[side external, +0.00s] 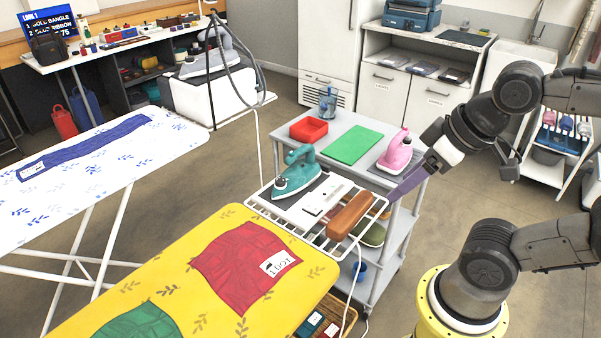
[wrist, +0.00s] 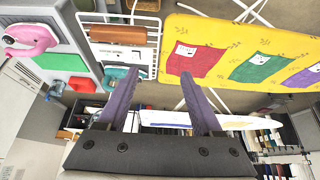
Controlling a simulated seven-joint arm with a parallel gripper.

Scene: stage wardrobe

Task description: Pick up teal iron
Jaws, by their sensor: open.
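The teal iron (side external: 297,176) sits on the white wire rack (side external: 262,207) at the end of the yellow ironing board in the side view. In the wrist view a teal part of it (wrist: 113,74) shows beside the left finger, which seems to hide some of it. My gripper (side external: 396,194) is to the right of the iron and apart from it, over the right side of the grey trolley. Its two purple fingers (wrist: 162,78) are spread apart in the wrist view, with nothing between them.
A brown block (side external: 350,215) lies on the rack, between my gripper and the teal iron. A pink iron (side external: 396,152), green mat (side external: 353,144) and red tray (side external: 308,129) are on the trolley. The yellow board (side external: 205,270) carries folded cloths. A cord hangs near the teal iron.

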